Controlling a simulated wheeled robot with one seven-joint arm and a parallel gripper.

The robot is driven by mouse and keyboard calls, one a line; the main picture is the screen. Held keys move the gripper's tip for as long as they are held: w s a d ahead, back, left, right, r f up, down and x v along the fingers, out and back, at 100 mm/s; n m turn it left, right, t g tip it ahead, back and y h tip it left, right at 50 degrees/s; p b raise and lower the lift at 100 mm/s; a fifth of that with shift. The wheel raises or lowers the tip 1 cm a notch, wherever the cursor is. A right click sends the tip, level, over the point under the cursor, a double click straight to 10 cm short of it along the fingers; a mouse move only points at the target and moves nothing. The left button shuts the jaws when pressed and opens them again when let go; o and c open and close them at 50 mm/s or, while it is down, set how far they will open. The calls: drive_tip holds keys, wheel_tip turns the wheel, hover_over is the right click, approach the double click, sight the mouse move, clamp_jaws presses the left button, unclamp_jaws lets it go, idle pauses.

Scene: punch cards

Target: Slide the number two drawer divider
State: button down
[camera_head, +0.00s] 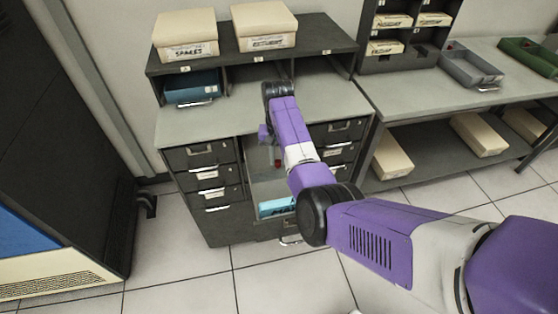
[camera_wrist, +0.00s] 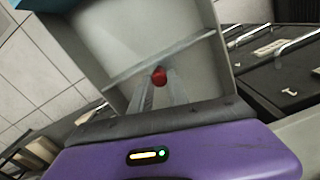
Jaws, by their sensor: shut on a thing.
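A pulled-out grey drawer (camera_head: 262,189) shows in the middle of the desk's drawer block in the head view. In the wrist view the grey divider (camera_wrist: 190,48) crosses the drawer (camera_wrist: 206,14) slantwise from wall to wall. A red knob (camera_wrist: 159,76) sits on the divider; a bit of red also shows in the head view. My gripper (camera_wrist: 160,86) is shut on the red knob, one finger on each side. In the head view my arm hides much of the drawer and the fingers. No number on the divider is readable.
Closed drawers with handles (camera_head: 211,193) stand left of the open one, and more (camera_head: 337,152) right. Light blue cards or a box (camera_head: 275,208) lie at the drawer's front end. The desktop (camera_head: 215,122) above is mostly clear. Boxes (camera_head: 186,35) stand on the shelf.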

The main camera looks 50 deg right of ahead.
drive_tip(key=shift+w+d, duration=0.1)
drive_tip(key=shift+w, duration=0.15)
drive_tip(key=c, duration=1.3)
unclamp_jaws()
drive_tip(key=shift+o, duration=0.2)
drive_tip(key=shift+d+r, duration=0.1)
wheel_tip(320, 180, up, 8)
drive_tip(key=shift+f+b, duration=0.2)
drive_tip(key=shift+b, duration=0.1)
